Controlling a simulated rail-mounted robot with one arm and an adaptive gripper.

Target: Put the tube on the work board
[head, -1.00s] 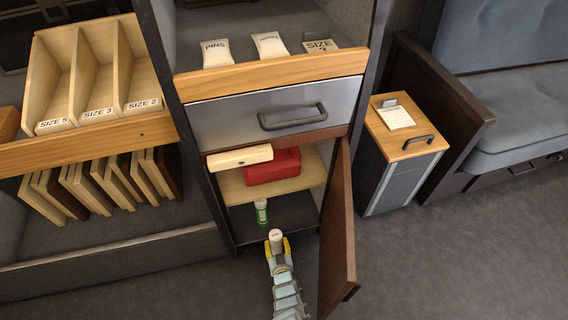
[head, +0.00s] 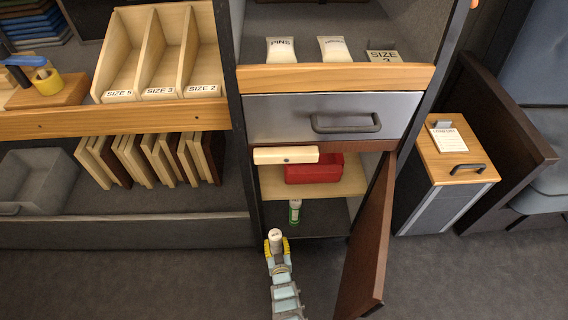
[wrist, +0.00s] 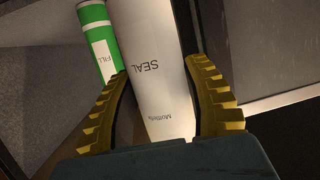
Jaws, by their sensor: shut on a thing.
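A white tube marked SEAL (wrist: 150,65) is held upright or nearly so between the yellow fingers of my gripper (wrist: 160,105). In the head view its pale top (head: 275,234) shows above my gripper (head: 278,247), low in front of the open cabinet's left side. A green and white tube marked FILL (wrist: 100,40) stands behind it, on the cabinet's bottom shelf (head: 295,211). No board is labelled as the work board; a wooden block or board (head: 48,93) with yellow and dark items lies on the left counter, and I cannot tell if it is the one.
The cabinet door (head: 368,245) hangs open to my gripper's right. Above are a red box (head: 314,170), a cream box (head: 285,155) and a closed drawer (head: 335,118). A sorter (head: 160,55) stands on the left counter (head: 120,121). The floor at left is clear.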

